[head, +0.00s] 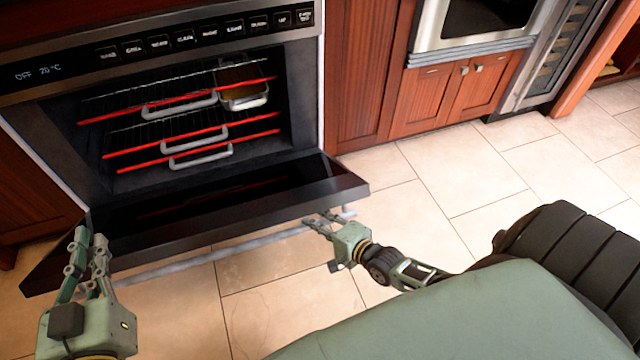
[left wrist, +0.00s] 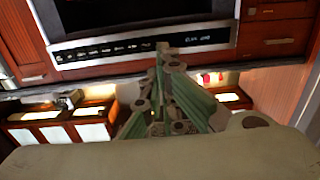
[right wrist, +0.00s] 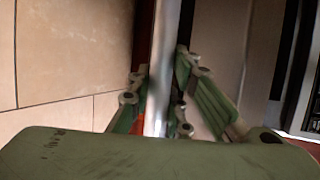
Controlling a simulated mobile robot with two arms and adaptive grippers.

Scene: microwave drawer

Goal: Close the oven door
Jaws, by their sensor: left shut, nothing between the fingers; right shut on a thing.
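The oven door (head: 225,195) is open, folded down and out from the lit oven (head: 190,110). Its long metal handle (head: 225,252) runs along the door's outer edge. My right gripper (head: 325,222) is at the right end of the handle, and in the right wrist view the handle bar (right wrist: 162,70) passes between its fingers, which are shut on it. My left gripper (head: 90,240) is shut and empty, in front of the door's left end; whether it touches the door is unclear. The left wrist view shows its closed fingers (left wrist: 165,75) below the upside-down control panel (left wrist: 140,40).
Inside the oven are wire racks with red front bars and a metal pan (head: 245,97). Wooden cabinets (head: 365,70) flank the oven, with a steel appliance (head: 430,25) at the back right. The tiled floor (head: 460,165) is clear.

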